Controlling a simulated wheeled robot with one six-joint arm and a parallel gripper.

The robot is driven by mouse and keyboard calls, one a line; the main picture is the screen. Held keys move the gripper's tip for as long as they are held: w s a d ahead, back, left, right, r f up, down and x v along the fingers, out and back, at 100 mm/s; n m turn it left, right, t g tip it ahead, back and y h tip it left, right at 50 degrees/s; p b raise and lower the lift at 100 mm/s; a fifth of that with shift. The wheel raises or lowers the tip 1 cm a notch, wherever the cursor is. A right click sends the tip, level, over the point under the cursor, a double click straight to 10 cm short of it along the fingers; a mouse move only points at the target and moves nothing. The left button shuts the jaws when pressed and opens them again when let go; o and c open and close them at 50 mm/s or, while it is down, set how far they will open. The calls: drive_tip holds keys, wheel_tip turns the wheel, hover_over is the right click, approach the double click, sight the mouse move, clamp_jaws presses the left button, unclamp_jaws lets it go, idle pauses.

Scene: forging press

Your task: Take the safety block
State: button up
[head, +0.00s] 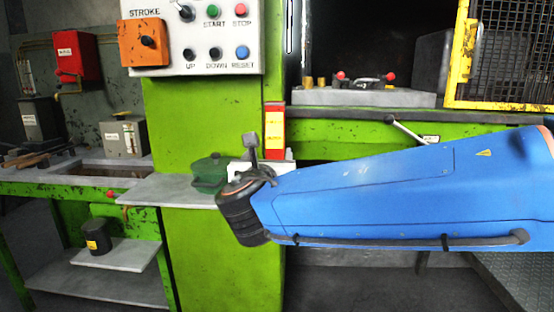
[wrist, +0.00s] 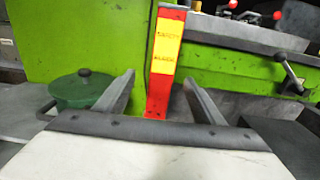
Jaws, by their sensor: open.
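The safety block (head: 275,130) is an upright red bar with a yellow labelled face. In the wrist view the safety block (wrist: 163,62) rises ahead, between the two fingers in the picture. My gripper (wrist: 157,82) is open and empty, with one finger on each side of the block's lower part. I cannot tell whether the fingertips reach around it or stop short.
A dark green lidded pot (head: 209,173) sits on the grey shelf (head: 168,190), close left of my gripper. A lever (head: 405,129) sticks out from the press at right. The control panel (head: 192,40) is above. A yellow mesh guard (head: 505,55) stands at the upper right.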

sight(273, 146)
drive_tip(key=w, duration=1)
drive_tip(key=shift+d, duration=0.2)
drive_tip(key=w, duration=0.5)
drive_tip(key=shift+d, duration=0.35)
drive_tip(key=shift+c, duration=0.2)
drive_tip(key=shift+r, duration=0.1)
clamp_jaws()
